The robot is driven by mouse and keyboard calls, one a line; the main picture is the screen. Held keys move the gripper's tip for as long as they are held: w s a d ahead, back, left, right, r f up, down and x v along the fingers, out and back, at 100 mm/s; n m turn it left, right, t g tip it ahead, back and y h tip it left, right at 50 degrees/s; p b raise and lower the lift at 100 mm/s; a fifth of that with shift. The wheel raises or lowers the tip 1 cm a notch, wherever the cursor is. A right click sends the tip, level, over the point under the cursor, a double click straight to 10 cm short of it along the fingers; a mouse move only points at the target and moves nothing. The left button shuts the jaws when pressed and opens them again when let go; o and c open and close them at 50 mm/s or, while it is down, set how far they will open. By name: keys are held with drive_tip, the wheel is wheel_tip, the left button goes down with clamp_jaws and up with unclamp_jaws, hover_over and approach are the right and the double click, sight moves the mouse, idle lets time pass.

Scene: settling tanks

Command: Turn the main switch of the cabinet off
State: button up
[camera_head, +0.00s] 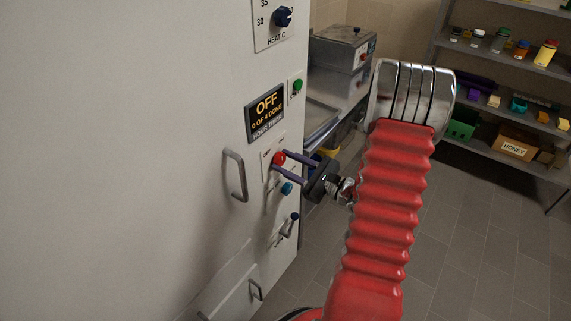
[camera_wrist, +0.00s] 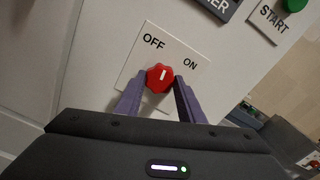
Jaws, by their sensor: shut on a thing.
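The main switch is a red knob (camera_wrist: 160,78) with a white mark, on a white plate (camera_wrist: 138,62) lettered OFF at left and ON at right. In the wrist view the mark points roughly upward, between the two words; its exact setting is hard to tell. My gripper (camera_wrist: 158,88) has its two purple fingers on either side of the knob, shut on it. In the head view the red knob (camera_head: 279,158) sits on the white cabinet front (camera_head: 130,150), with my gripper (camera_head: 280,168) reaching it from the right.
A dark display (camera_head: 265,113) above the switch reads OFF. A green START button (camera_head: 297,86), a blue button (camera_head: 287,188), a small lever (camera_head: 290,222) and a handle (camera_head: 236,175) are close by. A steel bench unit (camera_head: 340,62) and shelves (camera_head: 500,110) stand behind. Open tiled floor lies at right.

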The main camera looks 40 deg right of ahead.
drive_tip(key=n, duration=0.5)
drive_tip(key=shift+s+a, duration=0.1)
drive_tip(key=shift+f, duration=0.1)
idle(0.5)
drive_tip(key=o, duration=1)
drive_tip(key=shift+o, duration=0.2)
drive_tip(key=shift+s+d, duration=0.3)
drive_tip(key=shift+s, duration=0.2)
drive_tip(key=v, duration=1.2)
drive_tip(key=shift+s, duration=0.3)
